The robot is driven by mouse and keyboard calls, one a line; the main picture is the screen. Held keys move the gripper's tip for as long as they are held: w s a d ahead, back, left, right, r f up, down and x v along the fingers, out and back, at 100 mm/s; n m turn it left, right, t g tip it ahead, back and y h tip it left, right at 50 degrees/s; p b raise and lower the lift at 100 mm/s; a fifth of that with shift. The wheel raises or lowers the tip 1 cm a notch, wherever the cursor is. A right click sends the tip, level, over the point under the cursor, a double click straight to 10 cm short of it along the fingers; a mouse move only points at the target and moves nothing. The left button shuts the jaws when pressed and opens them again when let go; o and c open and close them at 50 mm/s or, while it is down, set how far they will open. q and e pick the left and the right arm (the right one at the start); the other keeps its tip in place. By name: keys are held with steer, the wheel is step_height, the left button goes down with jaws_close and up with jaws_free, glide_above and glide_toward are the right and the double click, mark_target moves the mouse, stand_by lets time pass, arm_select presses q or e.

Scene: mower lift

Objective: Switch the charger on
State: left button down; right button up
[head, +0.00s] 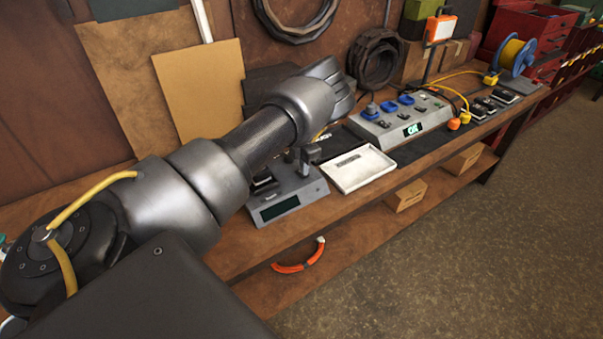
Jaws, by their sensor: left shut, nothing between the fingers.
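A grey bench unit (288,198) with a dark, unlit-looking display sits on the workbench (226,262), partly behind my left arm. Dark upright parts stand on its top. Farther right is a wider grey panel box (382,128) with several blue parts on top and a lit green display. I cannot tell for sure which one is the charger, and I cannot make out a switch position. My left gripper (341,88) is at the end of the arm, high over the bench, shut and empty, left of the panel box. Its fingertips show poorly. My right gripper is not in view.
A white tray (358,170) lies between the two grey units. Black devices (485,108), a blue-and-yellow cable reel (515,56) and an orange-framed lamp (440,29) stand farther right. The floor at right is clear.

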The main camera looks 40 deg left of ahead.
arm_select(q)
steer(key=shift+f, duration=0.35)
steer(key=shift+r, duration=0.1)
steer(key=shift+r+p, duration=1.9)
steer(key=shift+r, duration=1.6)
steer(key=shift+f, duration=0.1)
